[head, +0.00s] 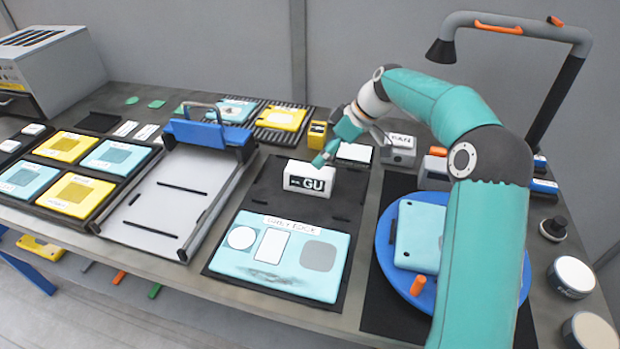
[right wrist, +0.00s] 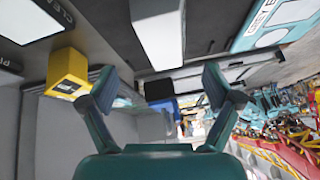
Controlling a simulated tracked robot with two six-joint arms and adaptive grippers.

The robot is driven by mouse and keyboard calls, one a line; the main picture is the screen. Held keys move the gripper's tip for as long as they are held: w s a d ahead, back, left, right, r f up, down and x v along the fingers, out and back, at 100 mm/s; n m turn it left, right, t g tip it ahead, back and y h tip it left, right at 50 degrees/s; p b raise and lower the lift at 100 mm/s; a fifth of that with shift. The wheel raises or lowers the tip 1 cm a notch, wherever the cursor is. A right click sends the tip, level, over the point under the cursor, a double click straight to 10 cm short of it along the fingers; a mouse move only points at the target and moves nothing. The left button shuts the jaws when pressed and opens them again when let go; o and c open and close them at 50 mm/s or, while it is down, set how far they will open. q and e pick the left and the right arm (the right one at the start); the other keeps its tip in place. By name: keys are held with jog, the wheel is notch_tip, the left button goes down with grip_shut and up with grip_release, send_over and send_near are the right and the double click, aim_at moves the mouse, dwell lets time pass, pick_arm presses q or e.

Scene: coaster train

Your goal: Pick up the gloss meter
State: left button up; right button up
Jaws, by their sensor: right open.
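Whether a finger touches the meter cannot be told. My left gripper is out of view.
A small yellow box (head: 316,134) stands close behind the right gripper; it also shows in the right wrist view (right wrist: 66,72). A grey device (head: 398,150) stands to the right. A blue round turntable (head: 385,262) lies under the right arm. A blue-clamped frame (head: 208,134) is left.

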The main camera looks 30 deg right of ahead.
aim_at(311, 170)
jog(key=x, duration=0.3)
jog(key=p+x, duration=0.1)
jog(key=x, duration=0.2)
jog(key=shift+s+a+f, duration=0.1)
jog(key=shift+s+a, duration=0.1)
jog(key=shift+a, duration=0.05)
jog(key=shift+w+a+f, duration=0.15)
jog(key=shift+w+f, duration=0.1)
jog(key=shift+f, duration=0.25)
jog(key=shift+r, duration=0.1)
jog(key=c, duration=1.5)
jog(key=shift+c, duration=0.2)
